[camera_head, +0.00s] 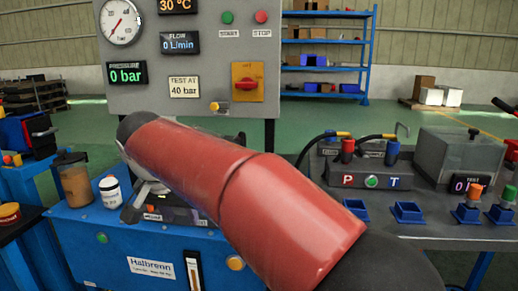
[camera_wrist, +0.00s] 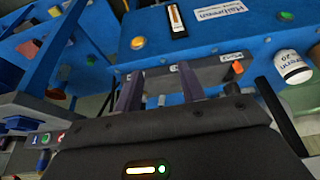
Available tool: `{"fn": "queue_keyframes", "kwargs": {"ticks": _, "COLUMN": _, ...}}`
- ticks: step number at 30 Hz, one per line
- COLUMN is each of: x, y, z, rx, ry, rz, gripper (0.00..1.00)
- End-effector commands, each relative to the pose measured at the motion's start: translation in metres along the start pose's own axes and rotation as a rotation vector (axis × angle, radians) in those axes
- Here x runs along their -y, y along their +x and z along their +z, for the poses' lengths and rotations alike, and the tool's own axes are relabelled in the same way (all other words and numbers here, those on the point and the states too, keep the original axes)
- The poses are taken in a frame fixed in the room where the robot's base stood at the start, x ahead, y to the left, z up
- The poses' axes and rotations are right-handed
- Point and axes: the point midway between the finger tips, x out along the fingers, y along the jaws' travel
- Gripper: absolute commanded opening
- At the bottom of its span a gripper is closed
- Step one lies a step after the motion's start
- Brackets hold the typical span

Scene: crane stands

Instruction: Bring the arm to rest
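My arm, red with dark joints, reaches across the head view from the lower right to the middle left. My gripper (camera_wrist: 160,88) shows in the wrist view with its two dark fingers apart and nothing seen between them. In the head view it is mostly hidden behind my arm; a grey part of it (camera_head: 136,205) shows over the blue Halbrenn unit (camera_head: 75,240). The unit also shows in the wrist view (camera_wrist: 235,48). I cannot tell how far the fingers are above the unit.
A white bottle (camera_head: 110,192) and a brown jar (camera_head: 74,180) stand left of my gripper. A grey gauge panel (camera_head: 210,85) rises behind my arm. To the right are a P/T block (camera_head: 350,172), a grey box (camera_head: 455,155) and blue holders (camera_head: 408,212) on a dark bench.

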Motion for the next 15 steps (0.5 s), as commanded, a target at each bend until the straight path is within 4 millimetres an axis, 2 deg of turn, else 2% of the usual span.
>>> {"fn": "queue_keyframes", "kwargs": {"ticks": 8, "x": -0.055, "y": -0.003, "z": -0.002, "rx": 0.0, "ry": -0.029, "rz": -0.006, "gripper": 0.4}}
{"fn": "queue_keyframes", "kwargs": {"ticks": 11, "x": -0.083, "y": -0.004, "z": 0.0, "rx": 0.001, "ry": -0.04, "rz": -0.01, "gripper": 0.4}}
{"fn": "queue_keyframes", "kwargs": {"ticks": 15, "x": -0.132, "y": -0.003, "z": 0.009, "rx": -0.001, "ry": -0.061, "rz": -0.016, "gripper": 0.4}}
